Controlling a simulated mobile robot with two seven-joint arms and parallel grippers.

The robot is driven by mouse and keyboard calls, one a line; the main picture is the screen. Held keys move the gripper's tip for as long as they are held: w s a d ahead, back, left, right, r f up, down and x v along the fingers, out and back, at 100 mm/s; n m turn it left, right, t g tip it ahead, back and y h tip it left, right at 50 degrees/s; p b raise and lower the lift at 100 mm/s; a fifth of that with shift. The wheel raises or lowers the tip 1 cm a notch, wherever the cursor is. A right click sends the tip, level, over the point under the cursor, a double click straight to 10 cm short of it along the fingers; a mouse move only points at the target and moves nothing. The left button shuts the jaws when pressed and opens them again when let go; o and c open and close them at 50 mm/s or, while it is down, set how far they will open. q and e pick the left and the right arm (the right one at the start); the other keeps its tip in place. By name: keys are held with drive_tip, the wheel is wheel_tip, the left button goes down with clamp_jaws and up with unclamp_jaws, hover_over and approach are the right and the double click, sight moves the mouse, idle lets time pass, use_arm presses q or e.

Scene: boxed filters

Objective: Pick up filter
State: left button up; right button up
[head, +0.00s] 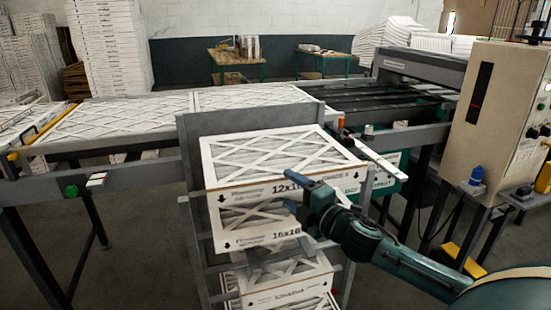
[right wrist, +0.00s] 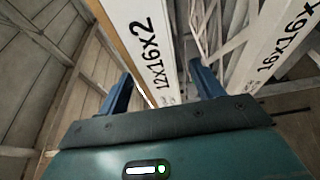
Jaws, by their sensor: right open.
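A stack of white cardboard-framed filters stands in a grey metal rack (head: 192,160). The top filter (head: 275,155), printed 12x1..., lies flat with its lattice face up. Its front edge shows in the right wrist view (right wrist: 148,45), printed 12x16x2. A filter printed 16x16 (head: 265,237) is below it. My right gripper (head: 289,190) is open, its blue fingers at the stack's front. In the right wrist view, the open fingers (right wrist: 162,88) frame part of the 12x16x2 edge; I cannot tell whether they touch it. My left gripper is not in view.
A conveyor (head: 168,138) runs behind the rack, carrying flat filters (head: 115,118). A beige control cabinet (head: 490,110) stands at right. Tall filter stacks (head: 110,45) stand at back left. Two tables (head: 232,57) stand at the back. Floor at lower left is clear.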

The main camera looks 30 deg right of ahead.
sight(288, 187)
drive_tip(key=shift+w+a, duration=0.1)
drive_tip(key=shift+w, duration=1.65)
drive_tip(key=shift+r, duration=0.1)
drive_tip(key=c, duration=1.2)
drive_tip(key=shift+o, duration=0.2)
